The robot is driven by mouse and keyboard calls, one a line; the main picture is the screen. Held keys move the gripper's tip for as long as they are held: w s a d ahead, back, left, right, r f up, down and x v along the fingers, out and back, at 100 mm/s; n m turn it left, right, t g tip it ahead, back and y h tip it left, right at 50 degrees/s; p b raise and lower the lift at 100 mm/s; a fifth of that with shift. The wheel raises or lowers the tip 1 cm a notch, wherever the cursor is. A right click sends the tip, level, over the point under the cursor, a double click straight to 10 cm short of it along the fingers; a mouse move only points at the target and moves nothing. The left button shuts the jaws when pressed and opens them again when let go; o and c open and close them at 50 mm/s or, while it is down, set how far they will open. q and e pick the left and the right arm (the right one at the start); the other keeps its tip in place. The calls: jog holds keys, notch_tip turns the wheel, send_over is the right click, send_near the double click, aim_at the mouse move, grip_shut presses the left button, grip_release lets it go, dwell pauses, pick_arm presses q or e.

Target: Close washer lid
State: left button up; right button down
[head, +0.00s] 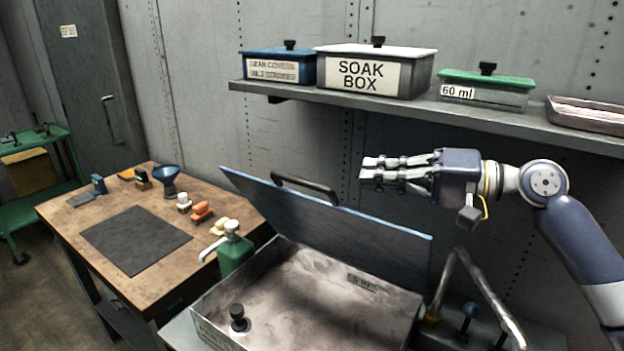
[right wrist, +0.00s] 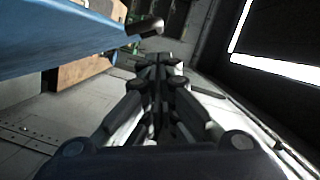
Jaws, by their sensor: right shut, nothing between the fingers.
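The washer (head: 410,312) is an open metal basin in the lower middle of the head view. Its blue lid (head: 400,239) stands raised and tilted at the back of the basin, with a dark handle (head: 305,187) near its upper left edge. My right gripper (head: 368,171) is shut and empty, pointing left, above and behind the raised lid. In the right wrist view the shut fingers (right wrist: 160,65) show in the middle, with the blue lid (right wrist: 60,40) and the handle end (right wrist: 146,27) at upper left, apart from the fingers. My left gripper is not in view.
A shelf (head: 400,107) with a soak box (head: 372,75) and other lidded boxes runs along the wall above. A wooden table (head: 120,285) with small items stands left. A green bottle (head: 234,252) stands beside the basin. A bent metal pipe (head: 490,292) rises at right.

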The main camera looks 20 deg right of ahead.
jog(key=p+x, duration=0.2)
jog(key=x, duration=0.1)
jog(key=p+x, duration=0.2)
jog(key=x, duration=0.2)
jog(key=shift+w+a+r+p, duration=0.15)
jog(key=shift+r+p, duration=0.1)
jog(key=shift+p, duration=0.05)
jog(key=shift+x, duration=0.85)
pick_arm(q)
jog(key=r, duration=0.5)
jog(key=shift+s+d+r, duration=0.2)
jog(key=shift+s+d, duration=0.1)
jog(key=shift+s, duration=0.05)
pick_arm(e)
jog(key=shift+f, duration=0.2)
